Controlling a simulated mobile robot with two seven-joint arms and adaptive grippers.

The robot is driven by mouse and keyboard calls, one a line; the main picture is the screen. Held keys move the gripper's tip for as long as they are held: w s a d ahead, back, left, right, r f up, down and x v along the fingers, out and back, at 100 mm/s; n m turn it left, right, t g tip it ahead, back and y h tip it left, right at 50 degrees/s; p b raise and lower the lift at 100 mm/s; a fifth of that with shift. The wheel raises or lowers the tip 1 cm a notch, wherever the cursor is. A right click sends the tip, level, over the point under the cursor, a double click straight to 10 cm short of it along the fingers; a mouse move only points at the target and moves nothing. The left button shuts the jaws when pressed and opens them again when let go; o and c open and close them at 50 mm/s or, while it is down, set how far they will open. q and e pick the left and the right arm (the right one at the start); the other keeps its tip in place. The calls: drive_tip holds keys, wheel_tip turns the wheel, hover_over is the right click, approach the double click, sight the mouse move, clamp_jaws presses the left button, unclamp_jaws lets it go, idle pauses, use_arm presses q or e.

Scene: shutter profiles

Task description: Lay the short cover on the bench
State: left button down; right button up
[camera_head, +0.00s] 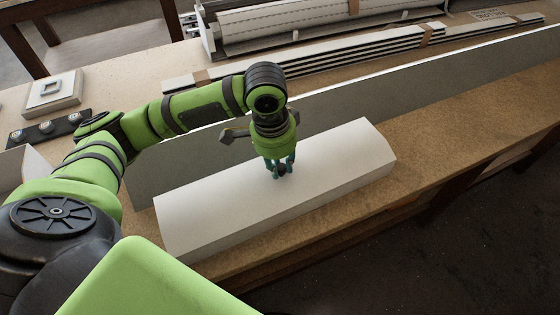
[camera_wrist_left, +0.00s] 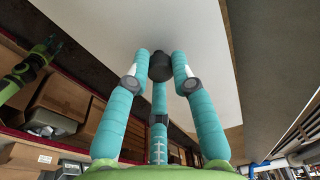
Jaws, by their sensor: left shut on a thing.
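The short cover (camera_head: 335,175) is a long white piece with a gently curved top, low over the front strip of the bench (camera_head: 470,128). I cannot tell whether its underside touches the bench. My left gripper (camera_head: 280,173) points down at the middle of its top, with its fingers closed around a small dark knob there. In the left wrist view the teal fingers (camera_wrist_left: 160,75) close around this dark knob against the white cover (camera_wrist_left: 195,35).
A long grey panel (camera_head: 450,70) stands just behind the cover. Bundled slats (camera_head: 350,58) and a white shutter housing (camera_head: 285,18) lie farther back. A white square plate (camera_head: 52,92) and a dark knob strip (camera_head: 48,128) lie at left. The bench front is bare at right.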

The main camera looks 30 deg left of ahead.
use_arm(q)
drive_tip(key=shift+f, duration=0.15)
drive_tip(key=c, duration=1.1)
unclamp_jaws()
drive_tip(key=shift+o, duration=0.2)
wheel_tip(320, 180, up, 12)
drive_tip(key=s, duration=0.1)
drive_tip(key=shift+a+b, duration=0.35)
drive_tip(key=shift+s, duration=0.1)
